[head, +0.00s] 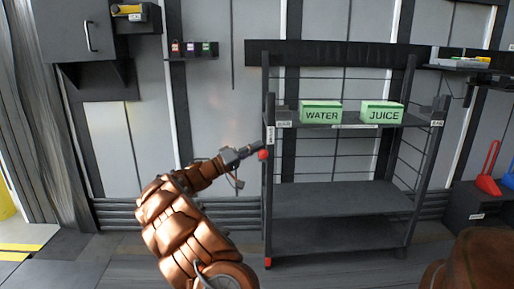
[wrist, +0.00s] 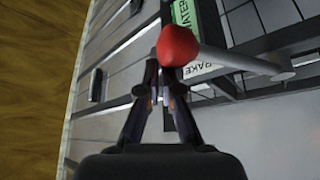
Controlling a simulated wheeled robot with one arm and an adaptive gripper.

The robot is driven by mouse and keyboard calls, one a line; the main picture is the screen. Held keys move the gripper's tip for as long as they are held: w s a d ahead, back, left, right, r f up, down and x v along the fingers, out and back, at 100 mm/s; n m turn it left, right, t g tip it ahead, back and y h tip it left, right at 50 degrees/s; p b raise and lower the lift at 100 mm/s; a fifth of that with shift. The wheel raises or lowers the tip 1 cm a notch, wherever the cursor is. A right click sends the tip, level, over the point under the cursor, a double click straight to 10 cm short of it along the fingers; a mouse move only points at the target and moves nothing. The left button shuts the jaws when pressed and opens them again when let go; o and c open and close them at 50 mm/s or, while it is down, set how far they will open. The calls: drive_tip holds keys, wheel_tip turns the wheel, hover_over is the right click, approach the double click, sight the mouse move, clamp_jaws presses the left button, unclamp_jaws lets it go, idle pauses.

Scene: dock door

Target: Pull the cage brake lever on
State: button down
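The cage (head: 340,200) is a dark shelved frame against the wall. Its brake lever is a pale rod with a red knob (head: 263,155) at the cage's left front post. In the wrist view the red knob (wrist: 178,46) is large, and the rod (wrist: 235,61) runs right from it to a pivot by the BRAKE label (wrist: 208,76). My gripper (head: 255,148) is just left of the knob. In the wrist view its fingertips (wrist: 160,72) are close together, beside and just below the knob. No lever part shows between the fingers. Contact with the knob is unclear.
Green WATER (head: 321,113) and JUICE (head: 381,112) boxes stand on the cage's upper shelf. A dark cabinet (head: 85,30) hangs at the upper left. The floor left of the cage looks clear.

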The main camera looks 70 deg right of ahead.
drive_tip(key=shift+s+a+f, duration=0.15)
drive_tip(key=shift+f, duration=0.55)
wheel_tip(320, 180, up, 4)
drive_tip(key=w+d+p, duration=0.1)
drive_tip(key=p, duration=0.1)
drive_tip(key=w+d+p+v, duration=0.1)
drive_tip(key=p+v, duration=0.2)
drive_tip(key=v, duration=0.7)
drive_tip(key=shift+w+d+f, duration=0.3)
drive_tip(key=shift+d, duration=0.05)
drive_tip(key=shift+r, duration=0.15)
